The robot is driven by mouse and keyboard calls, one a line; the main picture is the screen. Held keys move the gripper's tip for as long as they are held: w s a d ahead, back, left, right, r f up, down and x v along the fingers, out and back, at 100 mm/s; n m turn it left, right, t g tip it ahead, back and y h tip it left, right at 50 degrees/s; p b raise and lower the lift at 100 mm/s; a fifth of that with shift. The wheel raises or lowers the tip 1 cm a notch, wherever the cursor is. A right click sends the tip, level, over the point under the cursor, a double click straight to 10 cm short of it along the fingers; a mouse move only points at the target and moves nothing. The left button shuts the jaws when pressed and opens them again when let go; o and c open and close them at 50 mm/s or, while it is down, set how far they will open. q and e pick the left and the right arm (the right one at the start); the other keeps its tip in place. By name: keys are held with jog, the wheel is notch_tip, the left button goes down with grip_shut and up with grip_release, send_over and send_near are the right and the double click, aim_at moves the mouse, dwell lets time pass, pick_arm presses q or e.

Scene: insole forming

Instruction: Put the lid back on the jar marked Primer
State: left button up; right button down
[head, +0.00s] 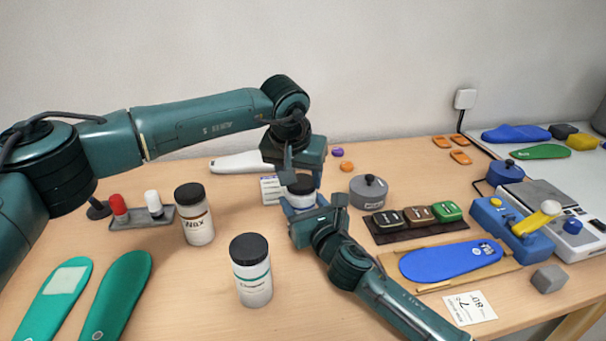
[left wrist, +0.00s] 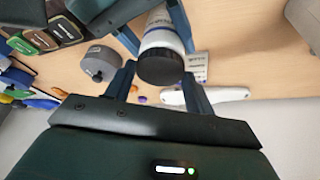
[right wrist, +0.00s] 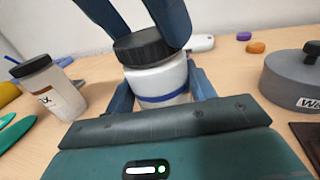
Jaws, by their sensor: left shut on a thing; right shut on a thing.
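A white jar with a blue band (head: 302,202) stands between my grippers in the middle of the table. Its label is too blurred to read. It also shows in the left wrist view (left wrist: 164,38) and the right wrist view (right wrist: 160,82). A black lid (right wrist: 142,47) rests on the jar's top; I cannot tell whether it is fully seated. My left gripper (head: 300,180) comes from above and is shut on the lid, which shows in the left wrist view (left wrist: 160,68). My right gripper (head: 312,211) is shut around the jar's body from the front.
A black-lidded jar with a brown band (head: 195,222) and one with a green band (head: 252,282) stand left and front. A grey lidded pot (head: 370,191) is close on the right. Behind are a white tool (head: 238,164) and a card (head: 270,190). Green insoles (head: 115,298) lie front left.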

pick_arm(q)
jog(key=m+h, duration=0.1)
jog(key=m, duration=0.3)
jog(key=shift+w+a+m+g+h, duration=0.15)
jog(key=shift+m+g+h, duration=0.25)
jog(key=o, duration=0.9)
jog(key=shift+r, duration=2.3)
jog(key=o, duration=0.6)
